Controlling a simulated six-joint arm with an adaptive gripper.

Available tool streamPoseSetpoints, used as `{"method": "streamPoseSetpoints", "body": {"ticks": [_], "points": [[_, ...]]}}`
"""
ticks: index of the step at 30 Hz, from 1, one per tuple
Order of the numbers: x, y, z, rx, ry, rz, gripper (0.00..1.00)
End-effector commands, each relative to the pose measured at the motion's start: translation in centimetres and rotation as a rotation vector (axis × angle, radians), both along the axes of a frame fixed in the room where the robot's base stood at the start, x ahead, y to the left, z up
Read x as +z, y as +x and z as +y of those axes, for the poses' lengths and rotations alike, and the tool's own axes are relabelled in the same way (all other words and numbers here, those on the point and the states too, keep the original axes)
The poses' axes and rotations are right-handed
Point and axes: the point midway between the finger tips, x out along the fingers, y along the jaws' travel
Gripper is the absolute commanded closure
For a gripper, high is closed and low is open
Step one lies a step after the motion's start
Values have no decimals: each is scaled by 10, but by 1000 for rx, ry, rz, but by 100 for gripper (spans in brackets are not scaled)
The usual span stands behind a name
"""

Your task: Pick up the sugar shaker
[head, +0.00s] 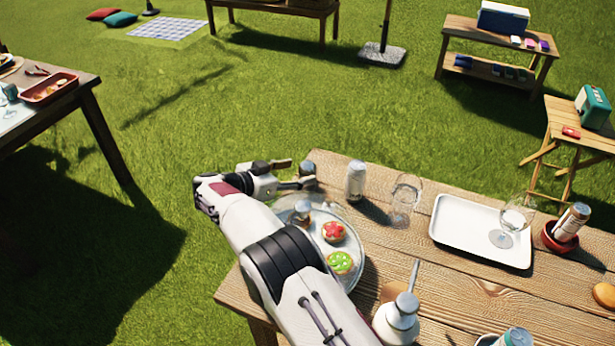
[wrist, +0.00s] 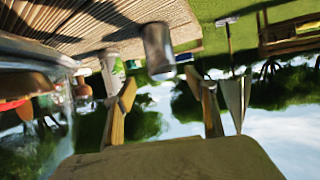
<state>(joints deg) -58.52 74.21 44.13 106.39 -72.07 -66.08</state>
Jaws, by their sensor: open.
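What looks like the sugar shaker (head: 307,168), a small jar with a grey metal top, stands upright at the far left table corner, partly hidden by my gripper. A grey, metal-capped cylinder in the wrist view (wrist: 157,50) appears to be the same one; that view is upside down. My gripper (head: 297,174) is open, its fingers pointing towards the shaker. In the wrist view the fingers (wrist: 168,98) stand apart with the shaker seen beyond the gap, not clasped. A similar metal-topped jar (head: 302,210) is on the round tray (head: 357,240), partly behind my arm.
The tray also bears a red-topped pastry (head: 333,232) and a green-topped one (head: 340,262). A silver can (head: 356,180) and an upturned-looking clear glass (head: 405,195) stand right of the shaker. A white tray (head: 460,230) lies further right. Bare planks show between them.

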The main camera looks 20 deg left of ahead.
Motion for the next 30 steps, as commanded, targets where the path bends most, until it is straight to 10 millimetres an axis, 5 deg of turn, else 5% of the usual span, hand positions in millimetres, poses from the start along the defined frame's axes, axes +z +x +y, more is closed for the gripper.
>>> {"method": "streamPoseSetpoints", "body": {"ticks": [30], "points": [[-21,33,-9,0,1,0,44]]}}
